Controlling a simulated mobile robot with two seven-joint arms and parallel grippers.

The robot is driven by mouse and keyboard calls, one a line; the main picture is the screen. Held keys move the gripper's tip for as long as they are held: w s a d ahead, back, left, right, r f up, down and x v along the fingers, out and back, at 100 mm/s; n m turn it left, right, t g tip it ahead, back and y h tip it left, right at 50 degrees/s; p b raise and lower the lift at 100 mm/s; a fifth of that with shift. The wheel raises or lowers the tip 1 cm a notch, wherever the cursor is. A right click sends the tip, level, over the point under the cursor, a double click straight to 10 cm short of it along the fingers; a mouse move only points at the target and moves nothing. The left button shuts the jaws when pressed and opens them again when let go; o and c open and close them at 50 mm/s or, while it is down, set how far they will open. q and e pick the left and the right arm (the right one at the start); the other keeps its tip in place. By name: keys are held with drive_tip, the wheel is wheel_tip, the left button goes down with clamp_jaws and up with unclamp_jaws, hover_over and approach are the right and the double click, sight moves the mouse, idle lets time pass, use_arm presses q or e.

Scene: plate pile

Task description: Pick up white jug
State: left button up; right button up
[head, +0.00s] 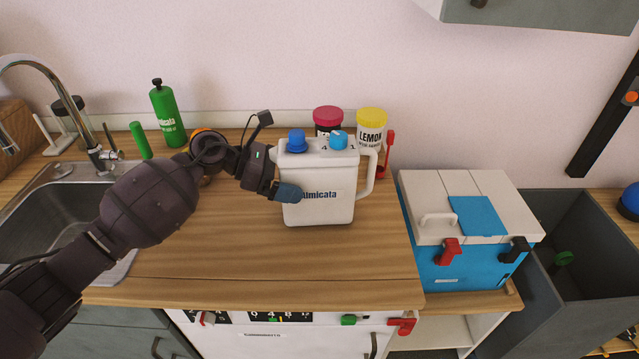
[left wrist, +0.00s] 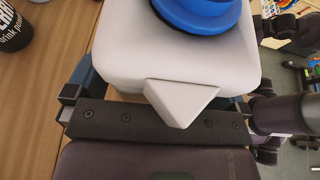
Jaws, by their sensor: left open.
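In the left wrist view the jug (left wrist: 115,55) fills the upper middle, with a blue cap and a pale wedge-shaped spout towards the gripper. My left gripper (head: 284,182) is at the jug's left side, open, with one blue-tipped finger in front of it. In the left wrist view the jug's near end lies between the fingers of the gripper (left wrist: 160,98). The far finger is hidden in the head view. My right gripper is not in view.
Behind the jug stand a pink-lidded jar (head: 328,117), a yellow-lidded lemon jar (head: 371,130) and a red item (head: 388,150). A green bottle (head: 167,115) stands by the sink (head: 60,215) at left. A blue and white box (head: 465,265) stands at right. The front counter is clear.

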use_arm(q)
drive_tip(key=shift+c, duration=0.5)
drive_tip(key=c, duration=0.5)
drive_tip(key=shift+r, duration=0.1)
drive_tip(key=c, duration=0.6)
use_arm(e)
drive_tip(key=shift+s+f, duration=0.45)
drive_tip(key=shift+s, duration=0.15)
use_arm(q)
drive_tip(key=shift+r, duration=0.1)
